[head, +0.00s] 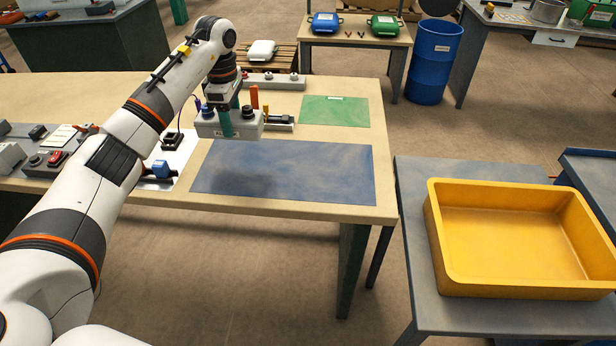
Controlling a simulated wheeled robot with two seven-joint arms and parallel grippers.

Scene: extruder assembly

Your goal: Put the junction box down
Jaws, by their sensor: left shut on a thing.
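The junction box (245,127) is a light grey box with dark round fittings on top. My left gripper (226,122) comes down over it and is shut on it, with a green finger showing against its near face. The box is held level above the table, near the back left of the blue mat (310,172). A soft shadow lies on the mat below and in front of it. My right gripper is not in view.
A green mat (335,111) lies farther back on the table. A grey box with knobs (275,81) stands at the back edge. Control parts (48,160) and a white sheet with a blue part (160,171) lie to the left. A yellow tray (434,240) stands on the right-hand table.

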